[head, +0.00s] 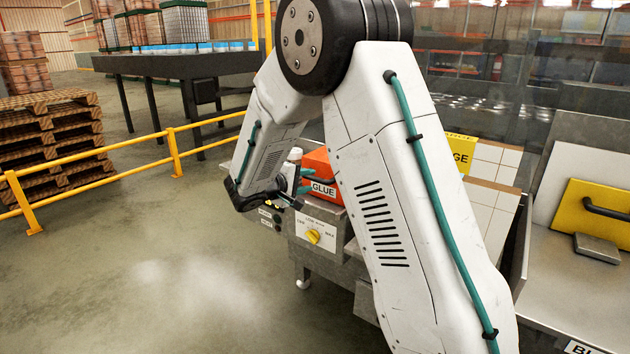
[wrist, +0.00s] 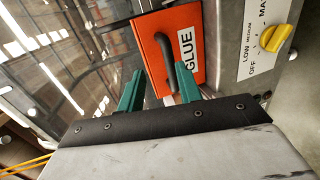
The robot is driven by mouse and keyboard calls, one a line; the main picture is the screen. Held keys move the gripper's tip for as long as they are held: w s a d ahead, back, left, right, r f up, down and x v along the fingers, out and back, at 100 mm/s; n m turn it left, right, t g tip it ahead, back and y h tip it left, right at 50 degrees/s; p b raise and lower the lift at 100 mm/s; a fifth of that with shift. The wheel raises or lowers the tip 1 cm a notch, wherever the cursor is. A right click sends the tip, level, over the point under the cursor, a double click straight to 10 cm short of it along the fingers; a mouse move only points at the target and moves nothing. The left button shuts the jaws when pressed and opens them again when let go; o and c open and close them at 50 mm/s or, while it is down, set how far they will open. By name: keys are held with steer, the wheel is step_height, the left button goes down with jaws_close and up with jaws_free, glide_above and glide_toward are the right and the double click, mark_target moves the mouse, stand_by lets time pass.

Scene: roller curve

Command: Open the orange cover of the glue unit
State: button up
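In the wrist view the orange cover (wrist: 156,48) carries a dark bar handle (wrist: 170,62). My gripper (wrist: 160,88) has two teal fingers standing well apart, with nothing between them that I can see clearly. The right finger is close to the handle's lower end; I cannot tell if they touch. In the head view my arm hides part of the cover and the handle.
A panel with a yellow knob (head: 313,236) is on the machine front, below the cover. A yellow railing (head: 100,150) and stacked pallets (head: 45,130) stand at the left. A yellow plate with a handle (head: 592,212) is at the right. The floor in front is clear.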

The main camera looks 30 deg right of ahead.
mark_target(314, 180)
steer(key=shift+n+t, duration=0.4)
steer(key=shift+t, duration=0.2)
steer(key=w+d+f, duration=0.1)
steer(key=d, duration=0.1)
steer(key=w+d+f, duration=0.1)
steer(key=w+d, duration=0.1)
steer(key=w+d+f, duration=0.1)
steer(key=w+d, duration=0.1)
steer(key=shift+d+f, duration=0.2)
steer(key=shift+d, duration=0.2)
jaws_close()
